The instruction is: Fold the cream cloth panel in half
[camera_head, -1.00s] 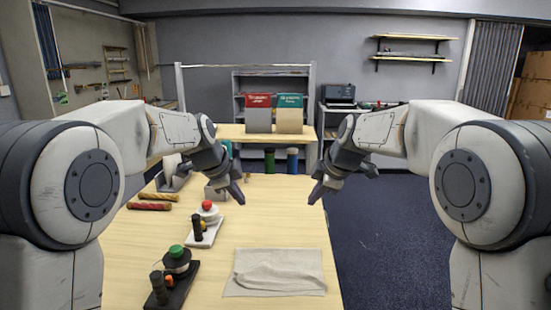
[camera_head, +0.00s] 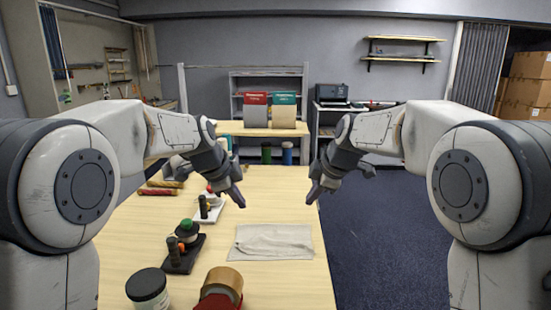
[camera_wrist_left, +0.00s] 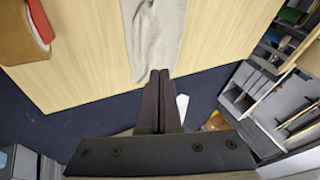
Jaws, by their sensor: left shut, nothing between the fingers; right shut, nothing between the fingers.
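The cream cloth panel (camera_head: 270,243) lies on the table near its right edge, with a few shallow wrinkles on its surface. It also shows in the left wrist view (camera_wrist_left: 154,35), ahead of the fingertips. My left gripper (camera_head: 238,200) is shut and empty, held above the table beyond the cloth in the head view. In the left wrist view its closed fingers (camera_wrist_left: 159,75) point toward the cloth's end. My right gripper (camera_head: 314,195) is shut and empty, near the table's right edge. Neither gripper touches the cloth in the head view.
The long table (camera_head: 130,250) holds a black tool on a base (camera_head: 183,250), a white-based one (camera_head: 208,208), a dark jar (camera_head: 148,289) and a tan-and-red roll (camera_head: 220,287) close to me. Rolled red cloth (camera_head: 158,191) lies farther left. Bare tabletop surrounds the panel.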

